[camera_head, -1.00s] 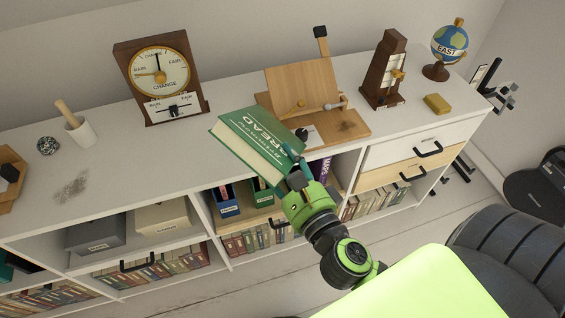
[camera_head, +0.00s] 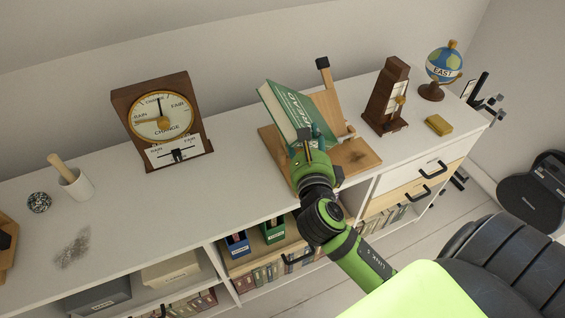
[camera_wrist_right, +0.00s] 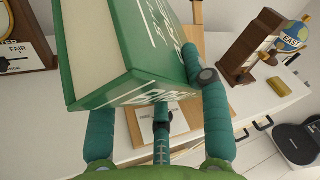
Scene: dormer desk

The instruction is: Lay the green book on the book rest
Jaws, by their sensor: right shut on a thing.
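The green book (camera_head: 289,108) with white lettering is held tilted by my right gripper (camera_head: 311,142). The book is over the wooden book rest (camera_head: 361,157), in front of its sloped back board, much of which it hides. Whether the book touches the rest cannot be told. In the right wrist view the green book (camera_wrist_right: 142,78) sits between the teal fingers of the right gripper (camera_wrist_right: 150,88). Part of the book rest (camera_wrist_right: 216,126) shows below it. My left gripper is not in view.
A barometer-like dial (camera_head: 160,118) stands left of the rest. A brown metronome-like object (camera_head: 386,98), a yellow block (camera_head: 438,125) and a small globe (camera_head: 442,65) stand to the right. A mortar with pestle (camera_head: 76,184) is far left. The cabinet top between dial and mortar is mostly clear.

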